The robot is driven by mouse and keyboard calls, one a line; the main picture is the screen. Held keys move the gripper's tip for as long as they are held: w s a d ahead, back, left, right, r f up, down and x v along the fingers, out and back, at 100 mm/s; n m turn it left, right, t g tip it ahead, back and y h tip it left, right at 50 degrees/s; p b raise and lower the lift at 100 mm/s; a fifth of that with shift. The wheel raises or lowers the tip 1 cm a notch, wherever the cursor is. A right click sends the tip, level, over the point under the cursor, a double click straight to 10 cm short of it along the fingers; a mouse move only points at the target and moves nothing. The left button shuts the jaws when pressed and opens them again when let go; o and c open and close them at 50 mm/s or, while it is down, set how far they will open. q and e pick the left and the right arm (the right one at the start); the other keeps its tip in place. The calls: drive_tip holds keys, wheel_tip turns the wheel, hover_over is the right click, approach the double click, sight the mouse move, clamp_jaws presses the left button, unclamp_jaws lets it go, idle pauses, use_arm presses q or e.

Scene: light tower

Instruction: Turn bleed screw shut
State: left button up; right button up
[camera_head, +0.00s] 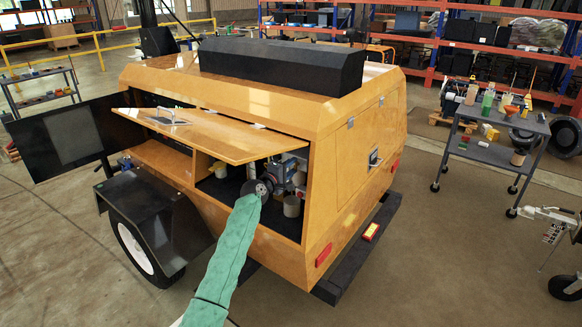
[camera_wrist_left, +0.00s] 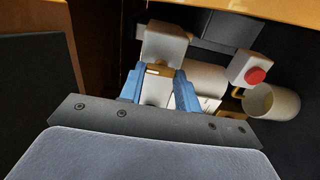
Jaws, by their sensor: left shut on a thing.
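My left arm, in a green sleeve, reaches into the open side compartment of the orange light tower in the head view. My left gripper (camera_head: 270,183) is inside the compartment, its fingertips partly hidden among the machinery. In the left wrist view its two blue fingers (camera_wrist_left: 158,88) are closed around a small pale and brass-coloured piece, which looks like the bleed screw (camera_wrist_left: 155,72). A whitish block (camera_wrist_left: 164,42) sits just beyond the fingertips. The screw's turned position cannot be told. My right gripper is not in view.
The raised orange panel (camera_head: 215,138) hangs over the compartment opening. Beside the gripper are a red button on a white box (camera_wrist_left: 254,76) and a pale cup-shaped part (camera_wrist_left: 272,103). A grey tool cart (camera_head: 490,150) stands to the right, with open floor between.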

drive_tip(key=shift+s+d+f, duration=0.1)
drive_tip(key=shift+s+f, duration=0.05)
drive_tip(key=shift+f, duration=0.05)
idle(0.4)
use_arm(q)
drive_tip(key=o, duration=1)
drive_tip(key=shift+a, duration=0.1)
drive_tip(key=shift+b+v, duration=1.15)
drive_tip(key=shift+v, duration=2.75)
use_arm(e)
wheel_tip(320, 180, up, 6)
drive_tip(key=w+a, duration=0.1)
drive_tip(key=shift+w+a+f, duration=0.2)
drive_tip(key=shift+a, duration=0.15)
use_arm(q)
drive_tip(key=shift+f, duration=0.1)
